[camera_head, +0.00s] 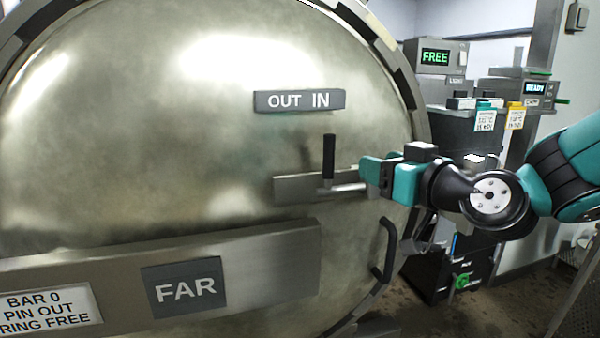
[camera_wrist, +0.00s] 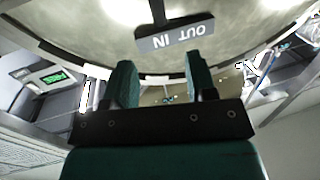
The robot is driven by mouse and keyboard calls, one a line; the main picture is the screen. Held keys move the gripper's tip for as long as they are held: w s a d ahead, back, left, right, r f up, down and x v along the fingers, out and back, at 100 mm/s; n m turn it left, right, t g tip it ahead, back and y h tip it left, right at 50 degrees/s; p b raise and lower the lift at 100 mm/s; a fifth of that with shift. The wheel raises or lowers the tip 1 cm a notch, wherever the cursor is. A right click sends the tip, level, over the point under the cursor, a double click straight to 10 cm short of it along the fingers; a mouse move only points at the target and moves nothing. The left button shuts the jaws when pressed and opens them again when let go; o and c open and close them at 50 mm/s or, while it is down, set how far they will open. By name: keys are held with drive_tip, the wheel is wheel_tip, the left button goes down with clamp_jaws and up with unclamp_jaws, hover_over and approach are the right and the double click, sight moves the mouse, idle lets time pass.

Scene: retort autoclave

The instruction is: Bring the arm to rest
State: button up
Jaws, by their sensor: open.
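My gripper (camera_head: 367,178) is in front of the right part of the round metal autoclave door (camera_head: 200,140) in the head view. Its teal fingers are at the right end of a lever bar with an upright black handle (camera_head: 329,157); I cannot tell whether they touch it. In the wrist view the two fingers of my gripper (camera_wrist: 161,80) stand apart with nothing seen between them. My arm reaches in from the right edge of the head view.
The door carries an OUT IN plate (camera_head: 299,100), a FAR plate (camera_head: 184,286) and a curved black handle (camera_head: 386,250). Behind my arm stand a box with a green FREE display (camera_head: 435,57) and one reading READY (camera_head: 535,88). Floor shows at lower right.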

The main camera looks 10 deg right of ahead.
drive_tip(key=s+a+f+n+g+y+p, duration=0.2)
drive_tip(key=s+a+f+n+g+p, duration=0.15)
drive_tip(key=s+a+g, duration=0.65)
drive_tip(key=s+d+g+h+p, duration=0.1)
drive_tip(key=s+d+g+h, duration=0.1)
drive_tip(key=s, duration=0.4)
drive_tip(key=s+d+f+g+h+p, duration=0.1)
drive_tip(key=s+d+g+h, duration=0.1)
drive_tip(key=s+g, duration=0.2)
drive_tip(key=s, duration=0.3)
drive_tip(key=shift+s+d+m+p, duration=0.2)
drive_tip(key=shift+d+m+p, duration=0.05)
drive_tip(key=shift+m+p, duration=0.1)
